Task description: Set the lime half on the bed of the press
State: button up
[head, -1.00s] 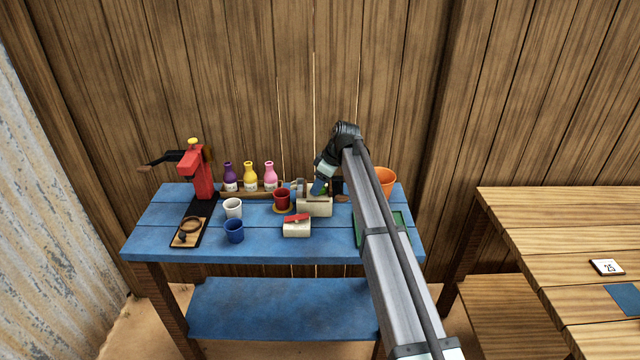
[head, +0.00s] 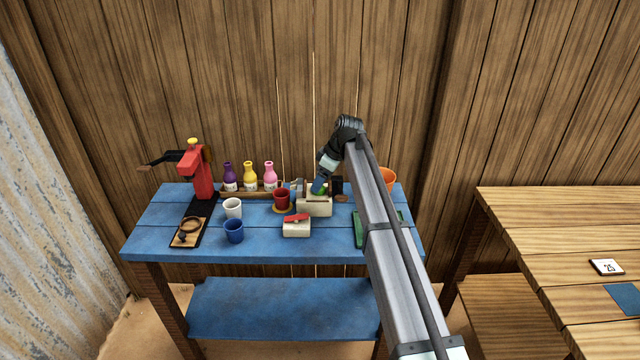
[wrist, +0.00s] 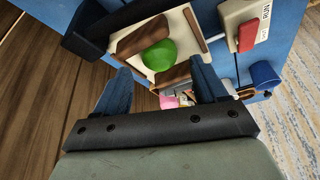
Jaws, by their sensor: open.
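The green lime half (wrist: 159,55) sits on the cream bed (wrist: 188,20) of a low press-like unit, between two brown blocks (wrist: 143,35). In the head view the lime half (head: 319,191) is a small green patch on top of the cream unit (head: 314,208). My gripper (wrist: 166,78) is open, its two blue fingers apart with nothing held between them. In the head view my gripper (head: 320,184) is just above the lime half and partly hides it. I cannot tell whether a finger touches it.
A cream switch box (head: 297,229) with a red switch stands in front. A red cup (head: 282,199) is left of the unit, with bottles (head: 250,177) behind. A red lever stand (head: 197,172) is at far left. An orange bucket (head: 387,178) is right.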

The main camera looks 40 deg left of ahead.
jog(key=v, duration=1)
